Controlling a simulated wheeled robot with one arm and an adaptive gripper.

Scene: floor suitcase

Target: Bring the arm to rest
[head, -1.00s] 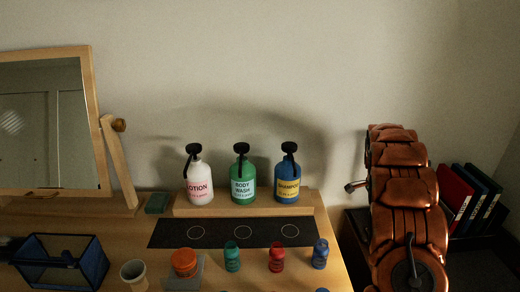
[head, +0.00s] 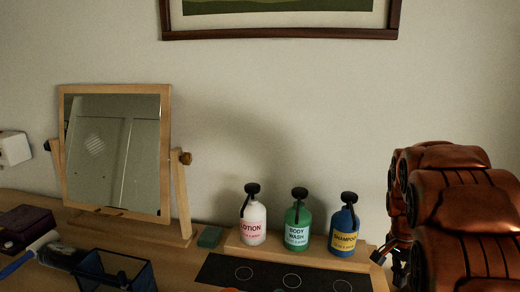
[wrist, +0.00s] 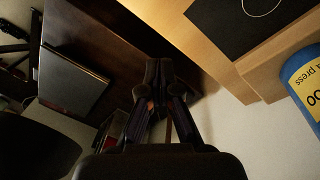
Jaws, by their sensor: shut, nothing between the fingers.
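My gripper shows in the wrist view (wrist: 158,75), its dark fingers together and nothing between them. It is to the right of the dresser-like table, beside the blue shampoo bottle (wrist: 304,82), and apart from it. In the head view my copper-coloured arm stands folded at the right, and part of my gripper (head: 399,262) shows at the arm's left edge near the table's right end; its fingertips are hard to make out.
A wooden riser (head: 350,262) holds white lotion (head: 254,223), green body wash (head: 297,226) and blue shampoo (head: 343,230) pump bottles. A black mat (head: 215,270) lies in front. A tilting mirror (head: 112,150) and a blue mesh basket (head: 115,272) are left. A picture frame (head: 280,34) hangs above.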

